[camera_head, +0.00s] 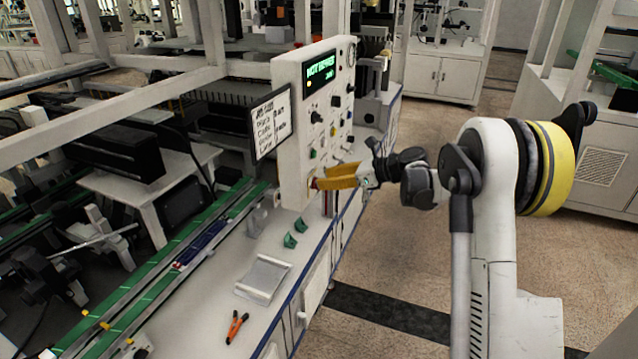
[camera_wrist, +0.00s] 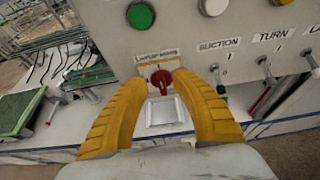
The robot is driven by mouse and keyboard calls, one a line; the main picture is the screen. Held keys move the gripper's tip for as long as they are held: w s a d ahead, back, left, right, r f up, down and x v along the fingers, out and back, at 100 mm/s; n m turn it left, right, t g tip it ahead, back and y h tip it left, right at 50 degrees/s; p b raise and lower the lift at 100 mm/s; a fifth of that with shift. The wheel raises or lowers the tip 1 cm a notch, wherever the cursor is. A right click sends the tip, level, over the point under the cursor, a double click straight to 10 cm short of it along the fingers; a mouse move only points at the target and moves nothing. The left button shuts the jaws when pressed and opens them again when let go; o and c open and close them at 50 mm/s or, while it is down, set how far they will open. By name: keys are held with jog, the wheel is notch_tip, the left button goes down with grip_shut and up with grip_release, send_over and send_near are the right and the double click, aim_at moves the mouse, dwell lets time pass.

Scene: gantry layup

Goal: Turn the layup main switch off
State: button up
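The layup main switch is a red rotary knob (camera_wrist: 161,79) on the white control panel, under a small printed label (camera_wrist: 157,56) that is hard to read. In the wrist view the knob shows between my two yellow fingertips; its handle points roughly downward. My gripper (camera_wrist: 158,84) is open, with one finger on each side of the knob. I cannot tell if either finger touches it. In the head view my gripper (camera_head: 333,178) is at the lower part of the control panel (camera_head: 291,140), and the knob is mostly hidden there.
A green button (camera_wrist: 140,15) and a white button (camera_wrist: 213,6) are above the knob. Toggle switches marked SUCTION (camera_wrist: 216,75) and TURN (camera_wrist: 266,68) are to the right. A white bench (camera_head: 215,315) carries green clips, a tray and orange-handled pliers (camera_head: 237,326). Floor right of the bench is clear.

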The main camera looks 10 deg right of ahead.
jog(key=shift+x, duration=1.25)
grip_shut()
